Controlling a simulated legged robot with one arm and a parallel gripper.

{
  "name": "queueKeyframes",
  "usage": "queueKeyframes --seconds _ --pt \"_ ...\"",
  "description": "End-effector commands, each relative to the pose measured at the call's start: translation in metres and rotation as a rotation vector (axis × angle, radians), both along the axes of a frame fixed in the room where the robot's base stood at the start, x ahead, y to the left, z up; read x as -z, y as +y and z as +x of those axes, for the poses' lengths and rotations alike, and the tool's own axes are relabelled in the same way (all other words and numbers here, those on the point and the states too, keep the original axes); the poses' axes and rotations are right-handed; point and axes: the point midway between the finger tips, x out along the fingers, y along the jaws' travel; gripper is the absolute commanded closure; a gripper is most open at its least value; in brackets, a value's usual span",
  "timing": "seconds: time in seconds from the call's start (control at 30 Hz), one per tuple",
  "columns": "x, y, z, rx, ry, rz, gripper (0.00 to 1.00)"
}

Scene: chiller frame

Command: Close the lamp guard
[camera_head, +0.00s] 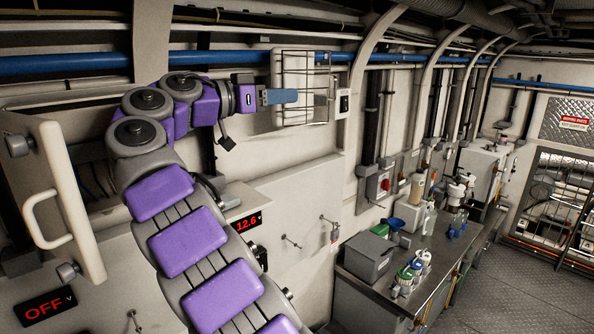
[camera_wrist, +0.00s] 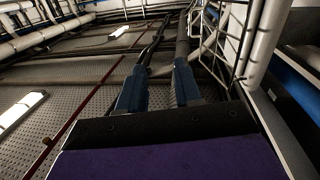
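The lamp guard (camera_head: 322,70) is a thin dark wire cage at a pale lamp box (camera_head: 292,65) high on the wall, in the head view. In the wrist view, thin guard bars (camera_wrist: 212,45) show right of my fingers, next to a white frame (camera_wrist: 262,45). My gripper (camera_head: 296,96) has blue fingers and overlaps the front of the lamp box in the head view. In the wrist view the two fingers (camera_wrist: 160,78) stand apart with a gap between them. I see no guard bar clearly held. The exact gap between fingertips and guard cannot be told.
A white cabinet door with a handle (camera_head: 50,215) stands at the left. A blue pipe (camera_head: 400,60) runs along the wall near the lamp. A small switch box (camera_head: 343,103) is right of the guard. A metal bench (camera_head: 425,260) with containers stands lower right; floor beyond is clear.

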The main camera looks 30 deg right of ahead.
Motion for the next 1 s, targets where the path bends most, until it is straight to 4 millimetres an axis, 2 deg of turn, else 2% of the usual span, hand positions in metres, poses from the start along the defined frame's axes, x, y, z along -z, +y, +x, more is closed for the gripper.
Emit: queueKeyframes --seconds 0.23,0.7,1.0 --pt "0.032 -0.006 -0.005 -0.024 0.127 0.055 0.66" --pt "0.113 -0.017 -0.026 -0.099 0.395 0.207 0.66" --pt "0.145 -0.018 -0.038 -0.131 0.483 0.27 0.66"
